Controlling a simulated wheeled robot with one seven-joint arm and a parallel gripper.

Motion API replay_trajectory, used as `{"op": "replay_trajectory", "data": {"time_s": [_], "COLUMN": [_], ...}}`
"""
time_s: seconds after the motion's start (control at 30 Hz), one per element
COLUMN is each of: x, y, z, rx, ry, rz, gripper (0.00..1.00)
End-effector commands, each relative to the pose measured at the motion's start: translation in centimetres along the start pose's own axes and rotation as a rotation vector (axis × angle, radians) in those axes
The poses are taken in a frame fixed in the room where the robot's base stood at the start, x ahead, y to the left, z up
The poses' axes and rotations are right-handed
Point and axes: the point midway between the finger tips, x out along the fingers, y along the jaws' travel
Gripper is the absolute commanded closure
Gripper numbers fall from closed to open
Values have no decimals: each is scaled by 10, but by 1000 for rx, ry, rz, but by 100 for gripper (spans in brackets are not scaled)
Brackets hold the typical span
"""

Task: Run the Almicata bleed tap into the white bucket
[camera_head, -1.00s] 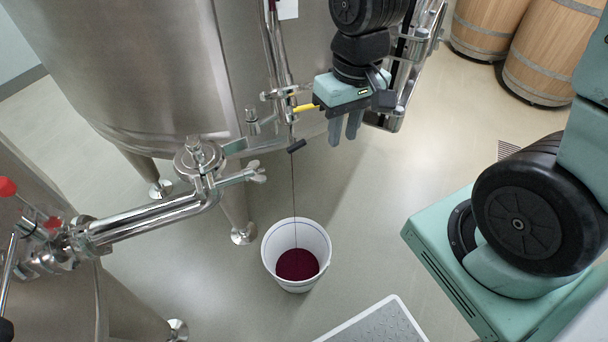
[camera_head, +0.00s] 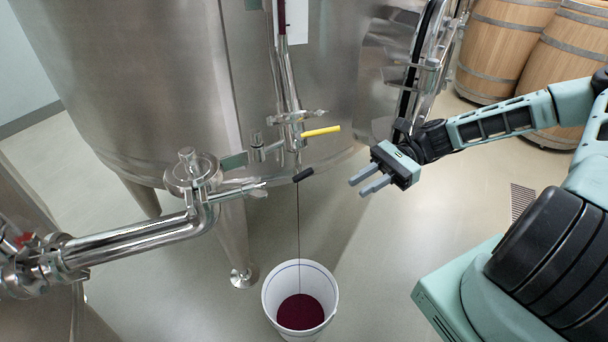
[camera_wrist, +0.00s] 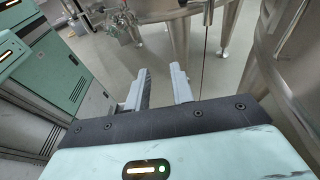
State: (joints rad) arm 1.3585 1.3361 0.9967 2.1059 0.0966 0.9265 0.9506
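The white bucket (camera_head: 274,304) stands on the floor below the bleed tap (camera_head: 296,146) of the large steel vat. A thin dark stream (camera_head: 299,225) falls from the tap into the bucket. Dark red liquid (camera_head: 300,312) covers its bottom, below a blue line near the rim inside. No name is readable on the vat.
A steel pipe with a valve (camera_head: 130,243) crosses at left, close to the tap. The vat's leg (camera_head: 236,235) stands left of the bucket. A hinged vat door (camera_head: 430,60) is behind my gripper. Wooden barrels (camera_head: 497,50) stand at the back right. Floor right of the bucket is clear.

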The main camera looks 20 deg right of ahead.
Motion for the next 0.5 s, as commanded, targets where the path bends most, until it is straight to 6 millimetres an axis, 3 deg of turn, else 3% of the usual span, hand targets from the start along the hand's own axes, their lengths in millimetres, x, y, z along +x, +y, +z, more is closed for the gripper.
{"op": "replay_trajectory", "data": {"time_s": [0.1, 0.3, 0.5], "x": [-26, -52, -40], "y": [-11, -17, -20], "z": [12, 24, 28], "rx": [27, 43, 44], "ry": [-122, -219, -230], "rz": [-101, -176, -178], "gripper": [76, 76, 76]}}
